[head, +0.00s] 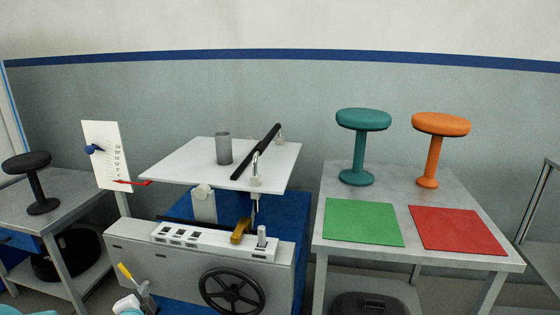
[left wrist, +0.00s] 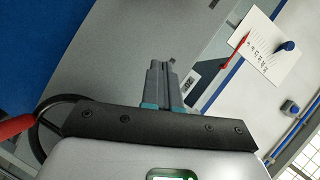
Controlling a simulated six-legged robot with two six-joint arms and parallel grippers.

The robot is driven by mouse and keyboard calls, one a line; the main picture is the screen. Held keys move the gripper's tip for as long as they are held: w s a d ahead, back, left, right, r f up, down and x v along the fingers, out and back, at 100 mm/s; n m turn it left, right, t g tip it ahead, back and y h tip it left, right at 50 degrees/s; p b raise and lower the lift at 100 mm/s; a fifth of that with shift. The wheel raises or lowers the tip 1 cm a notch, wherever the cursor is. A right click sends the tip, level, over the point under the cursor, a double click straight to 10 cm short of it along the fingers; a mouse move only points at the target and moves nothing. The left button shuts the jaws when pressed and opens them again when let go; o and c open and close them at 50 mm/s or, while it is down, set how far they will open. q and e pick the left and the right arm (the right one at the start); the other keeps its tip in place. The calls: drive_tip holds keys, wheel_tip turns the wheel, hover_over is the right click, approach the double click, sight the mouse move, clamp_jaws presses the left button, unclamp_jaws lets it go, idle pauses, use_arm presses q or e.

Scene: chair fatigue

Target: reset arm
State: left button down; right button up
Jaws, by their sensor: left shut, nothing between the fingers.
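The grey test machine (head: 130,240) stands at centre left in the head view, with a black handwheel (head: 232,291) on its front. A black bar-like arm (head: 256,152) slants over the machine's white top plate (head: 180,168), beside a grey cylinder (head: 223,149). A yellow-brown block (head: 241,231) sits below the plate. My left gripper (head: 144,289) is low in front of the machine's left side, next to a small yellow handle (head: 124,271). In the left wrist view my left gripper (left wrist: 161,66) is shut and empty. My right gripper is not in view.
A white board (head: 105,155) with a blue knob and red pointer stands left of the plate. A table (head: 330,180) at right bears teal (head: 359,150) and orange (head: 432,150) stools, a green mat (head: 362,222) and a red mat (head: 457,230). A black stool (head: 35,182) stands far left.

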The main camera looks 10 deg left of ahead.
use_arm(q)
drive_tip(key=s+d+f+m+g+h, duration=0.15)
drive_tip(key=d+f+h, duration=0.25)
drive_tip(key=d+f, duration=0.6)
drive_tip(key=s+d+f+n+g+h, duration=0.2)
drive_tip(key=s+d+f+g, duration=0.3)
drive_tip(key=s+d, duration=0.4)
drive_tip(key=s+d+f+n+g+h, duration=0.2)
drive_tip(key=s+d+f+n+g, duration=0.1)
drive_tip(key=s+d+f, duration=0.5)
drive_tip(key=s+d+n+g+h, duration=0.2)
drive_tip(key=s+d+n+g, duration=0.15)
drive_tip(key=s+n, duration=0.55)
wheel_tip(320, 180, up, 20)
drive_tip(key=s+m+p, duration=0.1)
drive_tip(key=s+p, duration=0.1)
drive_tip(key=p, duration=1.8)
drive_tip(key=shift+s+a, duration=0.15)
drive_tip(key=shift+s, duration=0.05)
